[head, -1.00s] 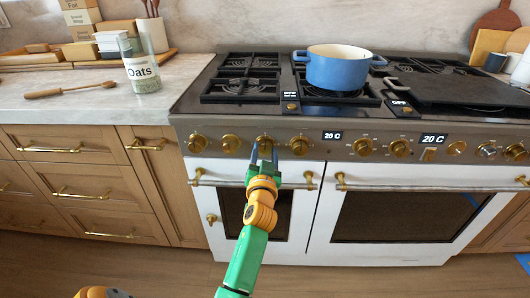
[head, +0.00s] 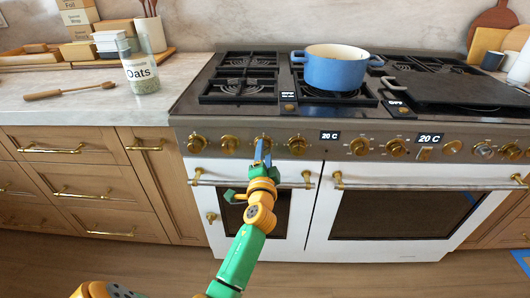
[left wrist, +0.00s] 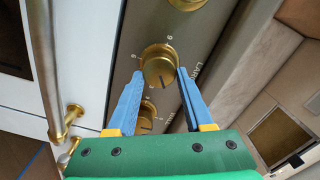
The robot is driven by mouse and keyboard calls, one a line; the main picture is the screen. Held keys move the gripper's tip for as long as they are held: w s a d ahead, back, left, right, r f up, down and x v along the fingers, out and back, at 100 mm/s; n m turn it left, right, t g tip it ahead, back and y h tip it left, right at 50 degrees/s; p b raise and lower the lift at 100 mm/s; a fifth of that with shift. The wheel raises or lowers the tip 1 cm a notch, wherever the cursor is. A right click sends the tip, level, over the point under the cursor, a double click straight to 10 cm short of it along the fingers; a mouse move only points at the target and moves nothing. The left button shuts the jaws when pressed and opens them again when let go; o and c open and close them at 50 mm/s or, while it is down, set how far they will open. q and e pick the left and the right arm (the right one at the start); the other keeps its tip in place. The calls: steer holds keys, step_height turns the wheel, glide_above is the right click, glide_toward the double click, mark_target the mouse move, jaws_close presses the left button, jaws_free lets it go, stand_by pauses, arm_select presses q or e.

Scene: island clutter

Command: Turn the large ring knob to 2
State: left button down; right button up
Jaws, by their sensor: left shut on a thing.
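The knob held by my left gripper (head: 263,146) is a round brass knob (left wrist: 159,66) on the stove's front panel, third from the left in the head view. In the left wrist view my blue fingers (left wrist: 160,74) stand on either side of it, shut on it. Lettering that starts like "LARG" is beside this knob, with small marks around its rim. A dark line shows on its lower face, but I cannot read its setting. My right gripper is not in view.
Other brass knobs (head: 297,145) flank the held one closely. An oven door handle (head: 225,183) runs just below. A blue pot (head: 336,70) stands on the stove top. An oats jar (head: 140,72) is on the left counter.

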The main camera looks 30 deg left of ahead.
arm_select(q)
steer(key=shift+r+m, duration=0.1)
steer(key=shift+m, duration=0.5)
steer(key=shift+a, duration=0.1)
steer(key=c, duration=0.7)
jaws_free()
steer(key=o, duration=0.4)
steer(key=shift+a, duration=0.15)
steer(key=v, duration=0.7)
